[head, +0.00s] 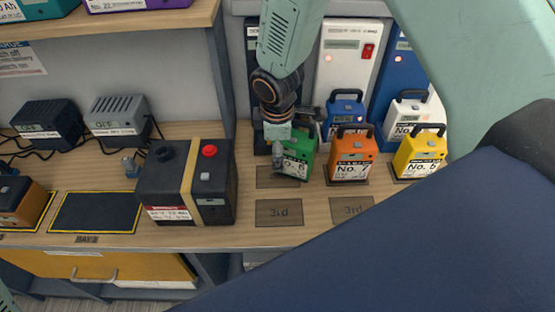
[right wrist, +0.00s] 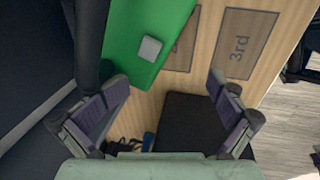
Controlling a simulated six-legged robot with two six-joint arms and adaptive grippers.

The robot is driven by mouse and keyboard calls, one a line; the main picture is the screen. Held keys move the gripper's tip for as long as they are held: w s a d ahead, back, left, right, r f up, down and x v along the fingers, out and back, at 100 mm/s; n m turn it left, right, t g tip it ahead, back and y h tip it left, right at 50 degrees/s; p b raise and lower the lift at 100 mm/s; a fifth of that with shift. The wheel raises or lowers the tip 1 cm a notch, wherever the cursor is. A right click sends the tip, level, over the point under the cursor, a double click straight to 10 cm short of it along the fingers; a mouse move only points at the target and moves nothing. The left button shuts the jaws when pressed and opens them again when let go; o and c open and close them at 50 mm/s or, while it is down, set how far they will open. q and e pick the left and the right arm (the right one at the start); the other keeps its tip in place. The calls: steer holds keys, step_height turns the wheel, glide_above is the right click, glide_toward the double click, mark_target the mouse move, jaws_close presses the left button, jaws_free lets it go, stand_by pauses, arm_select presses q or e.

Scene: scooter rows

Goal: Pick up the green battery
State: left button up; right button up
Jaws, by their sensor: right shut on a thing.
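The green battery (head: 299,146) is at the left end of the small battery group on the bench, by a dark floor plate (head: 278,181). My right gripper (head: 291,118) comes down from above and is shut on the battery's top; the gripper hides the handle. In the right wrist view, the green battery (right wrist: 150,35) fills the top, with a grey square button and a black bar at its left. Whether the battery touches the bench or hangs just above it, I cannot tell. My left gripper is not in view.
Close right stand orange (head: 352,158), blue (head: 344,112), white (head: 406,117) and yellow (head: 419,152) batteries. A big black battery (head: 188,182) with a yellow strap stands left. Tall chargers (head: 343,75) rise behind.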

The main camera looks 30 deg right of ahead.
steer(key=shift+s+d+f, duration=0.1)
steer(key=shift+s+f, duration=0.2)
steer(key=shift+s, duration=0.05)
steer(key=c, duration=0.5)
steer(key=shift+w+r, duration=0.15)
steer(key=c, duration=0.9)
jaws_close()
steer(key=shift+r, duration=0.1)
steer(key=shift+r, duration=0.1)
